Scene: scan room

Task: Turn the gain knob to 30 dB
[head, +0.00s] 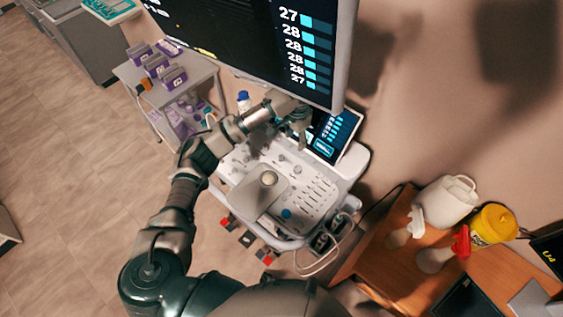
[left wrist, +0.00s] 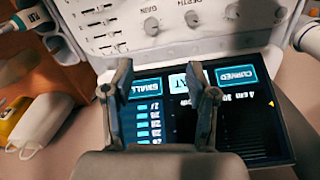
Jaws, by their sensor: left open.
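The console panel (head: 315,205) carries rows of keys, knobs and a trackball (head: 268,179). In the left wrist view the gain knob (left wrist: 151,26) is a small round knob beside its upside-down GAIN label, near the top edge. The depth knob (left wrist: 192,19) sits just right of it. My left gripper (head: 300,122) is above the back of the panel in the head view. In the left wrist view its two fingers (left wrist: 164,92) are apart and empty, in front of the small touch screen (left wrist: 250,115); the gain knob lies beyond the fingertips, apart from them. My right gripper is not visible.
A large monitor (head: 235,40) hangs close above my left gripper and shows bars marked 27 and 28. The small screen (head: 335,133) stands behind the panel. A cart with purple boxes (head: 172,75) is at left; a wooden table (head: 395,265) with bottles is at right.

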